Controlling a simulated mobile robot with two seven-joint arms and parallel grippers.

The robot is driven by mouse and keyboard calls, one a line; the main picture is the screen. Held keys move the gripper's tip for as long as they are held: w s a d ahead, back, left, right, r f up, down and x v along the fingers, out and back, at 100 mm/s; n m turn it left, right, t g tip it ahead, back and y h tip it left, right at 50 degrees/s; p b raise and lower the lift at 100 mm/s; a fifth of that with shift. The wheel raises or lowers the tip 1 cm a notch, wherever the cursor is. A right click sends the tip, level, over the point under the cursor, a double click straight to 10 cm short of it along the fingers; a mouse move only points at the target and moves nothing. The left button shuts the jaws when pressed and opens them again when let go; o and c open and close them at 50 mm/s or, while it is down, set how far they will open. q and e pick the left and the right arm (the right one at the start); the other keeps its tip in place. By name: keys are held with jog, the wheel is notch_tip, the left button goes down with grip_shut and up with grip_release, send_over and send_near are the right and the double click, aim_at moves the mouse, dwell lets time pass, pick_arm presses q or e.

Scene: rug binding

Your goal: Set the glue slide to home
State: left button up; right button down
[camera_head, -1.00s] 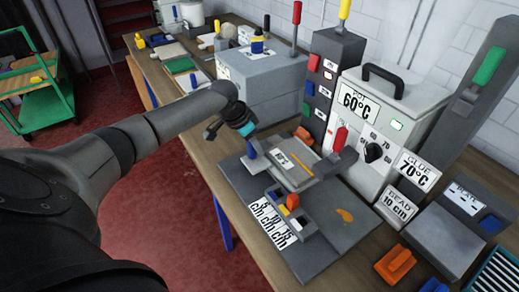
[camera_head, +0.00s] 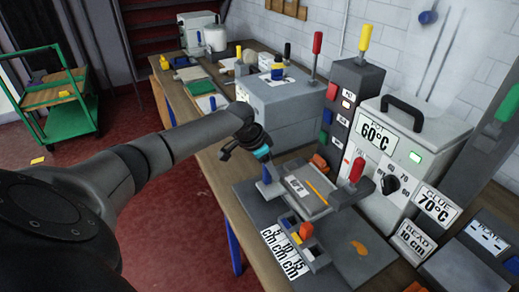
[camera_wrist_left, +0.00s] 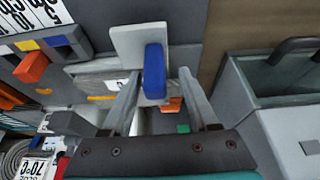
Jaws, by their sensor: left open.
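A grey slide plate (camera_head: 306,190) with a white label and an orange stripe lies on the dark fixture base (camera_head: 345,272). A blue handle (camera_head: 266,188) stands upright at its left end. My left gripper (camera_head: 264,164) is above this handle. In the left wrist view, its two open fingers (camera_wrist_left: 159,74) are on either side of the blue handle (camera_wrist_left: 154,60), with gaps showing; I cannot tell whether either touches. A scale marked 5, 10 and 15 cm (camera_head: 283,254) lies in front, beside blue, yellow and orange blocks (camera_head: 306,231). My right gripper is out of view.
A grey heater box (camera_head: 395,135) showing 60°C stands behind the fixture, with a red lever (camera_head: 356,170) in front. A switch column (camera_head: 352,95) and grey box (camera_head: 280,105) stand further left. A green cart (camera_head: 58,105) is on the floor.

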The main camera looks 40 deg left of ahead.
pick_arm(q)
jog(key=p+v, duration=0.1)
jog(key=v, duration=1.3)
jog(key=shift+a, duration=0.1)
